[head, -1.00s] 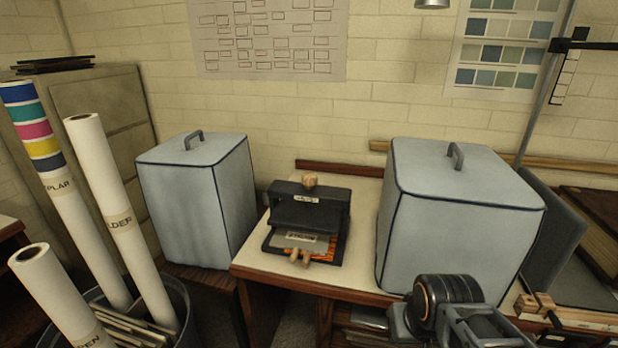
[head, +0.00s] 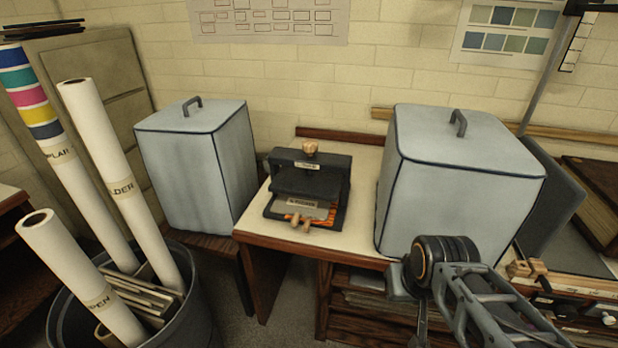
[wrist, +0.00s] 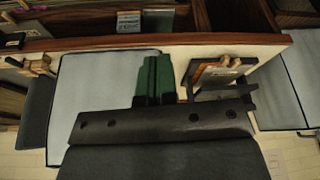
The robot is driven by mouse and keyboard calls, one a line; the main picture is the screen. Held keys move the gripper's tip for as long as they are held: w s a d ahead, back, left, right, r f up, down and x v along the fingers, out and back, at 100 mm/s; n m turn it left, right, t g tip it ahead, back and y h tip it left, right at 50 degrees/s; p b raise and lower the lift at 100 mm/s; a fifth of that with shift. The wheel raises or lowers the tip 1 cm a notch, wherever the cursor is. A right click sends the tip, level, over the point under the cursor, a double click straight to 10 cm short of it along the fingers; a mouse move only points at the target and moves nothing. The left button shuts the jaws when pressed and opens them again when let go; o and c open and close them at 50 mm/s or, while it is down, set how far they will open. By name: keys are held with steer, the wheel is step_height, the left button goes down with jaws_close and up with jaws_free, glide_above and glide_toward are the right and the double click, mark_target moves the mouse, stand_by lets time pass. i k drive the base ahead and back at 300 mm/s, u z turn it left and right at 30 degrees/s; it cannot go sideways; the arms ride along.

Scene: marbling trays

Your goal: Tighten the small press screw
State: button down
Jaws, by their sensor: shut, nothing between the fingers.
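The small press (head: 309,186) is a dark metal press on the cream-topped table, between two covered boxes. A round wooden knob (head: 310,147), seemingly the head of its screw, tops the press. Two wooden handles (head: 301,221) stick out at its front, over an orange-edged bed. The press also shows, turned over, in the wrist view (wrist: 213,75), partly hidden behind my gripper's dark body. My gripper (wrist: 154,60) has green fingers, which are shut and empty, left of the press in that view. Its fingertips cannot be made out in the head view.
Pale blue covered boxes stand left (head: 198,165) and right (head: 460,185) of the press; the right one is close to my arm. A bin (head: 195,320) of paper rolls stands at lower left. Bare tabletop (head: 365,215) shows beside the press.

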mark_target(310, 145)
steer(key=k, duration=0.55)
steer(key=u, duration=0.8)
steer(key=i, duration=1.75)
steer(key=z, duration=0.8)
